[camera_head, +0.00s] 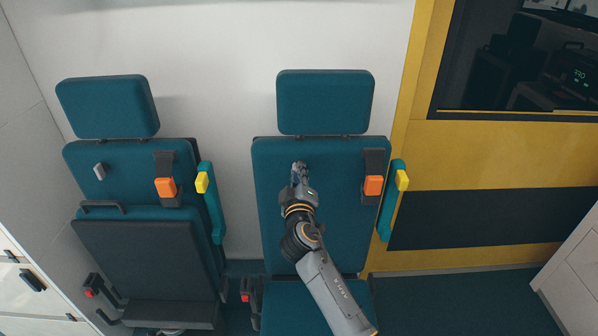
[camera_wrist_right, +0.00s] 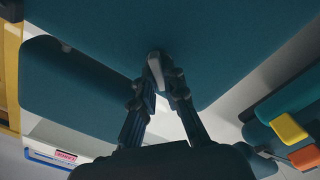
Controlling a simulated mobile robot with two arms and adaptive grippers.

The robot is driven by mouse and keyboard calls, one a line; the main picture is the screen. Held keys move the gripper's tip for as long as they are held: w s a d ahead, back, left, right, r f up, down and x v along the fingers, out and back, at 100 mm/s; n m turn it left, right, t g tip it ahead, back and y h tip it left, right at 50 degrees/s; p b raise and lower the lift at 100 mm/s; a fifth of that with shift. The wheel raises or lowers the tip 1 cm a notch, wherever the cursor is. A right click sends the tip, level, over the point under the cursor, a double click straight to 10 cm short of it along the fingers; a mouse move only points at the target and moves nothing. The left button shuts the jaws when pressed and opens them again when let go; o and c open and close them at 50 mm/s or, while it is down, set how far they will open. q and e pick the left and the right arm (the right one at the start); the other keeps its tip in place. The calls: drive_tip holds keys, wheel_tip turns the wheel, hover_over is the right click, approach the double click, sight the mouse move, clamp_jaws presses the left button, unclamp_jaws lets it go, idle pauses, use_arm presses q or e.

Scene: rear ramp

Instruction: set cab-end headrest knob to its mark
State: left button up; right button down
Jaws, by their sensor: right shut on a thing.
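Two teal seats stand side by side against the wall. On the right seat's backrest (camera_head: 335,215), below its headrest (camera_head: 325,102), my right gripper (camera_head: 300,170) reaches the upper left area. In the wrist view the gripper (camera_wrist_right: 162,80) has its fingers around a small light-grey headrest knob (camera_wrist_right: 155,68) and is shut on it. The fingers cover part of the knob, and in the head view the hand hides it. A similar grey knob (camera_head: 100,171) on the left seat is free. I can make out no mark beside the gripped knob. My left gripper is not in view.
Orange buckles (camera_head: 373,185) and teal armrests with yellow tips (camera_head: 402,180) sit at the right side of each backrest. The left seat's cushion (camera_head: 145,255) is folded up. A yellow-framed wall (camera_head: 470,155) stands to the right, with clear floor (camera_head: 470,300) before it.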

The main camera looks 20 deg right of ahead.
drive_tip(key=shift+w+r+n+p, duration=0.1)
drive_tip(key=shift+n+p, duration=0.45)
drive_tip(key=shift+n, duration=1.3)
drive_tip(key=shift+r+n+p, duration=0.1)
drive_tip(key=shift+n+p, duration=0.45)
drive_tip(key=shift+n, duration=1.3)
drive_tip(key=c, duration=1.5)
unclamp_jaws()
drive_tip(key=shift+o, duration=0.5)
drive_tip(key=shift+f, duration=0.2)
drive_tip(key=v, duration=1.2)
